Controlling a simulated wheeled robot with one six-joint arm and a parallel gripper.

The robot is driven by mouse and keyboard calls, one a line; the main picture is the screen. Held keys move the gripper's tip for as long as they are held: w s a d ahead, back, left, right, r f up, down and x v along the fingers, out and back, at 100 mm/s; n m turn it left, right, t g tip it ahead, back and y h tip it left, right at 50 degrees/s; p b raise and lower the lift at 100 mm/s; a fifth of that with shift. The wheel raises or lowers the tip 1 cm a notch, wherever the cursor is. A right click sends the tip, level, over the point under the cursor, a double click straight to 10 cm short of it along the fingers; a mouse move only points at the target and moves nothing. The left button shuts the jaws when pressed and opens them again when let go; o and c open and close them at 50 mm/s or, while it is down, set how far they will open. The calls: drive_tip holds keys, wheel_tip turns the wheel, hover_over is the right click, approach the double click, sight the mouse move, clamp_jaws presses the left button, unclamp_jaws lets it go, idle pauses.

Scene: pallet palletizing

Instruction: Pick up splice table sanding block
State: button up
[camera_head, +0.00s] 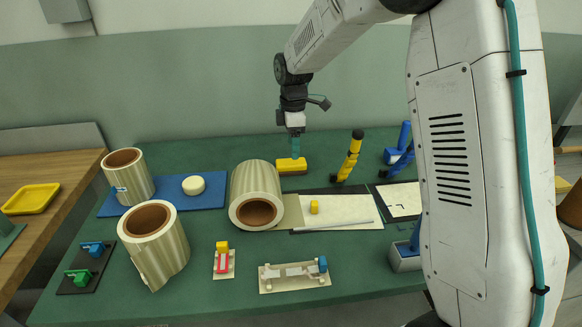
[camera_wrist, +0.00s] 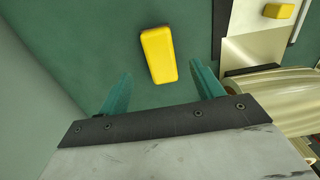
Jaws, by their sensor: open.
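A yellow block (camera_head: 291,166), which looks like the sanding block, lies on the green table top near its back edge. In the wrist view the yellow block (camera_wrist: 159,54) shows whole, slightly tilted, between and just beyond the fingertips. My gripper (camera_head: 296,155) points down right above the block in the head view. Its two teal fingers in the wrist view (camera_wrist: 161,72) are spread wide, one to each side of the block, with nothing held. Contact between fingers and block cannot be made out.
A large film roll (camera_head: 256,190) lies just left of and in front of the block. A yellow-and-black tool (camera_head: 349,158) stands to the right. A smaller yellow block (camera_head: 314,207) sits on a white sheet (camera_head: 345,213). Bare green table lies behind the block.

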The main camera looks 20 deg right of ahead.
sight(291, 162)
drive_tip(key=f, duration=0.7)
drive_tip(key=shift+a, duration=0.3)
drive_tip(key=c, duration=1.1)
